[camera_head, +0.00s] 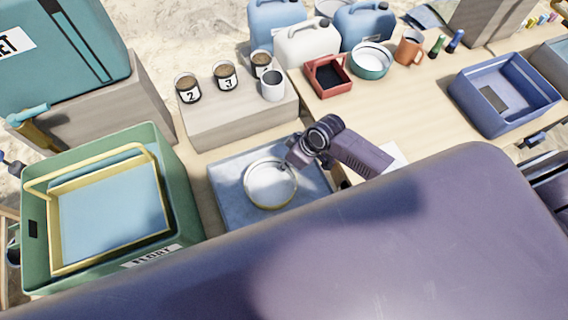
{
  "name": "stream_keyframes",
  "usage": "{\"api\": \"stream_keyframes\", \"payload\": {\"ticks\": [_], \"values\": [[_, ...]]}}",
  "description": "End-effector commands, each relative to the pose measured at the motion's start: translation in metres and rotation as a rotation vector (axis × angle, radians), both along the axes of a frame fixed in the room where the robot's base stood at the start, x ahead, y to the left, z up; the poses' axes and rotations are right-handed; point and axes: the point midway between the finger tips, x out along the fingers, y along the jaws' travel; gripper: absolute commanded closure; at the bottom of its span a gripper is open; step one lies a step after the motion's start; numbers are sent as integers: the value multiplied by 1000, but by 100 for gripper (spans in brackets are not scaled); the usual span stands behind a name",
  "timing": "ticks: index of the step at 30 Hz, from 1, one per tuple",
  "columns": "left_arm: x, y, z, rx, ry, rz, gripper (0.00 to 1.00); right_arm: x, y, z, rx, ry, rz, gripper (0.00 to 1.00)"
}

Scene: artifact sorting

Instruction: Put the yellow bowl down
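The yellow bowl (270,184), pale inside with a yellow rim, is over the blue-grey tray (232,207) at the picture's middle. It looks about level. I cannot tell whether it rests on the tray or is held just above it. My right gripper (294,156) is at the bowl's upper right rim, and its fingers overlap that rim. The fingertips are small and partly hidden, so I cannot tell whether they are shut on it. My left gripper is not in view.
A green FLOAT bin (181,185) with a yellow-framed sieve stands left. A grey block (230,125) with numbered jars and a mug is behind the tray. A red tray (327,91), jugs, a green-rimmed bowl (371,73) and a blue bin (470,95) stand farther back. My arm covers the foreground.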

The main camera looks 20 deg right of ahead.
Motion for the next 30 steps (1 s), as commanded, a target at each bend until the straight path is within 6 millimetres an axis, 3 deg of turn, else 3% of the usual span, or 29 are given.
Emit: {"api": "stream_keyframes", "payload": {"ticks": [11,17,25,30], "values": [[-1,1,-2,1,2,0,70,0,0,-4,0,0,0,100],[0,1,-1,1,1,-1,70,0,0,-3,0,0,1,78],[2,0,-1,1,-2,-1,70,0,0,-2,0,0,0,78],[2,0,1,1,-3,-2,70,-2,-3,9,0,-1,0,78]]}}
